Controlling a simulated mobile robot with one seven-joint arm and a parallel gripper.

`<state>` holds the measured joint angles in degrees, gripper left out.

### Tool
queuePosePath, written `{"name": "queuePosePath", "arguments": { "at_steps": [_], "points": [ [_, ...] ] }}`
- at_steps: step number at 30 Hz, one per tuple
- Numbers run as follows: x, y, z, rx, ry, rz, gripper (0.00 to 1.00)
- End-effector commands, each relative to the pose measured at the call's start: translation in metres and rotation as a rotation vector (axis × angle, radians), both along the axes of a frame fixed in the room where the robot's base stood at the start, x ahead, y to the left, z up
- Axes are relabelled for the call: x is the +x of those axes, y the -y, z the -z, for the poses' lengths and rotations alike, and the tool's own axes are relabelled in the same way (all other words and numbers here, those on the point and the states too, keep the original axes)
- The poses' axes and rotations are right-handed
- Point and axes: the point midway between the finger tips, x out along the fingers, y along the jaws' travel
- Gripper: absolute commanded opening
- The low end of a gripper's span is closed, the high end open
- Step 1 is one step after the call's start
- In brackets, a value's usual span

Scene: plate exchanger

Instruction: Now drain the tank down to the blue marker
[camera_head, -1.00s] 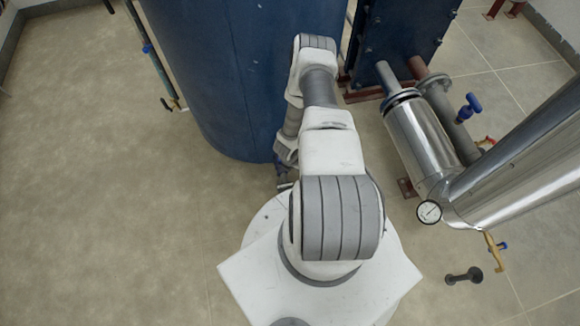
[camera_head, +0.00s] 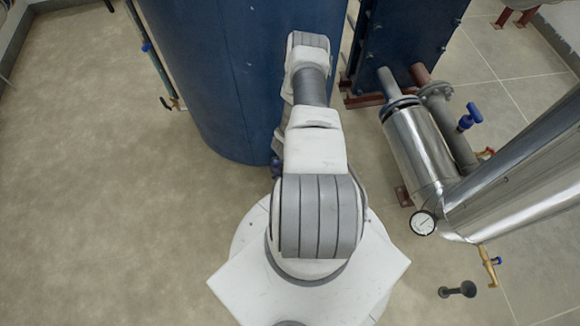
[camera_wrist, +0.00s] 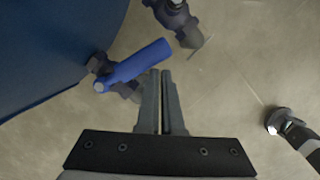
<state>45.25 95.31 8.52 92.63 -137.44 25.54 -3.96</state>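The large blue tank (camera_head: 220,90) stands behind my arm in the head view, and its lower wall (camera_wrist: 50,45) fills the upper left of the wrist view. A valve with a blue lever handle (camera_wrist: 140,64) sits low beside the tank. My gripper (camera_wrist: 160,74) has its two fingers close together, with only a thin gap and nothing seen between them. The fingertips are just below the handle in the picture; I cannot tell whether they touch it. In the head view my arm hides the gripper. I cannot make out a blue level marker.
A thin vertical pipe (camera_head: 152,55) with small blue parts runs left of the tank. At right stand a blue plate exchanger (camera_head: 400,40), shiny insulated pipes (camera_head: 420,150), a dial gauge (camera_head: 423,222) and a floor drain pipe (camera_head: 458,290). The floor at left is clear.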

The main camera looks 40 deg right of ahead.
Motion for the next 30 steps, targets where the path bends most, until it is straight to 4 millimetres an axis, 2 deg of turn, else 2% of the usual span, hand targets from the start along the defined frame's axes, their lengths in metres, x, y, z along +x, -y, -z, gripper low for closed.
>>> {"name": "queuePosePath", "arguments": {
  "at_steps": [1,12,30],
  "points": [
    [-0.001,0.01,-0.001,-0.015,0.002,0.009,0.0],
    [0.001,0.024,-0.001,-0.016,0.002,0.024,0.0],
    [0.006,0.027,-0.002,-0.013,0.004,0.022,0.0]
  ]
}}
